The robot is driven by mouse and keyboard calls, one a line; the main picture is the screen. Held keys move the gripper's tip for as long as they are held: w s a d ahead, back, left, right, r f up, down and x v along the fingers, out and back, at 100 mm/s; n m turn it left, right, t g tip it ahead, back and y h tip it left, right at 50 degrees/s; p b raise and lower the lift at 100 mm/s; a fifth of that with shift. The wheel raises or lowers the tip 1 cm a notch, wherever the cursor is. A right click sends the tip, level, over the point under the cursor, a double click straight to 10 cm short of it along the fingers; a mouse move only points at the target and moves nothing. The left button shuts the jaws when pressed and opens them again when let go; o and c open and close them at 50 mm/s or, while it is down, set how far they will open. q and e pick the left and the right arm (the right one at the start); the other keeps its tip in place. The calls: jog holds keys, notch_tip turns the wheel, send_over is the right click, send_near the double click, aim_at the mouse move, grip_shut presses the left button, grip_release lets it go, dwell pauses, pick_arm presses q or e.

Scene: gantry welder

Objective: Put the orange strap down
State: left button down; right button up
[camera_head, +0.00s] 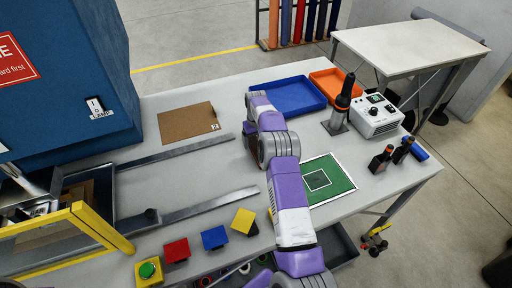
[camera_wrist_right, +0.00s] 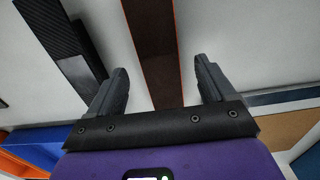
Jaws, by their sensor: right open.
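The orange strap (camera_wrist_right: 152,40) shows in the right wrist view as a long, dark reddish-brown strip with thin bright orange edges. It runs from the top edge of that view down between the fingers of my right gripper (camera_wrist_right: 160,66). The gripper is open, with a gap between each finger and the strip. I cannot tell how far the strip is from the pale surface behind it. In the head view my right arm reaches over the table (camera_head: 352,207) and hides the strap and the fingers. My left gripper is in neither view.
A blue tray (camera_head: 290,112) and an orange tray (camera_head: 342,96) stand at the back. Cardboard (camera_head: 176,135) and metal rails (camera_head: 178,207) lie on the left.

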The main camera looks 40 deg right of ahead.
jog(key=shift+f, duration=0.75)
jog(key=c, duration=1.2)
jog(key=shift+r, duration=0.15)
